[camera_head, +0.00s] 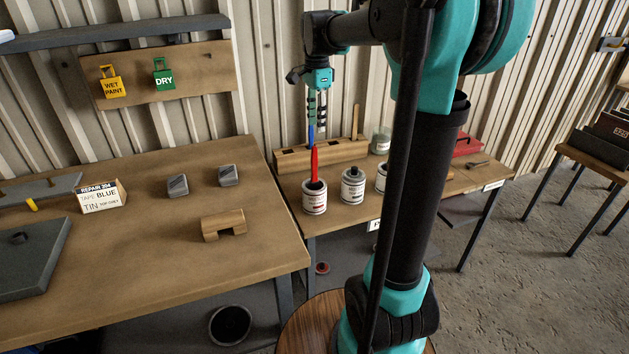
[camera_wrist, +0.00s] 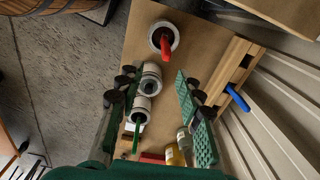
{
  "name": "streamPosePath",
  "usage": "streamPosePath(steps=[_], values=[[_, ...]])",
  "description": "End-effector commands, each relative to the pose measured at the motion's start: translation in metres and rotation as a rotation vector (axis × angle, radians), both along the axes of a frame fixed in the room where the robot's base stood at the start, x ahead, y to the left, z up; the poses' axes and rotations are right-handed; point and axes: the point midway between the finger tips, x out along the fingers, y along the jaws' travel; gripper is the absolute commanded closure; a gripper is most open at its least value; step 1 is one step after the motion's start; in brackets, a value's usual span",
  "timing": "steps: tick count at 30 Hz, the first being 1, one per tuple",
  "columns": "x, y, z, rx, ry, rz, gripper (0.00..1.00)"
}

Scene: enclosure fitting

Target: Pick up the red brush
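The red brush (camera_head: 314,163) stands upright, handle up, in an open tin (camera_head: 314,201) on the back bench. In the wrist view the red brush (camera_wrist: 165,47) shows near the top, in its tin (camera_wrist: 155,31). My gripper (camera_head: 317,108) hangs above and behind the tins in the head view, pointing down. In the wrist view my gripper (camera_wrist: 158,95) has its fingers wide apart with nothing held between them. The red brush lies beyond the fingertips there, apart from them. The brush's lower end is hidden inside the tin.
Another tin (camera_head: 352,186) stands right of the brush's tin, and a third (camera_head: 381,178) is partly hidden by my arm. A blue brush (camera_wrist: 237,98) stands in the wooden rack (camera_head: 291,160) behind. The left workbench (camera_head: 150,275) holds a repair sign (camera_head: 101,197) and small blocks.

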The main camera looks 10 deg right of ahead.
Motion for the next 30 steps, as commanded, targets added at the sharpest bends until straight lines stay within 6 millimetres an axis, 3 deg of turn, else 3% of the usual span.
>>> streamPosePath(steps=[2, 5, 21, 30], values=[[0.007, 0.002, 0.009, -0.001, 0.013, -0.050, 0.64], [0.010, 0.003, 0.008, -0.001, 0.021, -0.081, 0.64], [0.010, 0.003, -0.091, -0.001, 0.020, -0.083, 0.64], [0.011, 0.003, -0.113, -0.001, 0.020, -0.083, 0.64]])
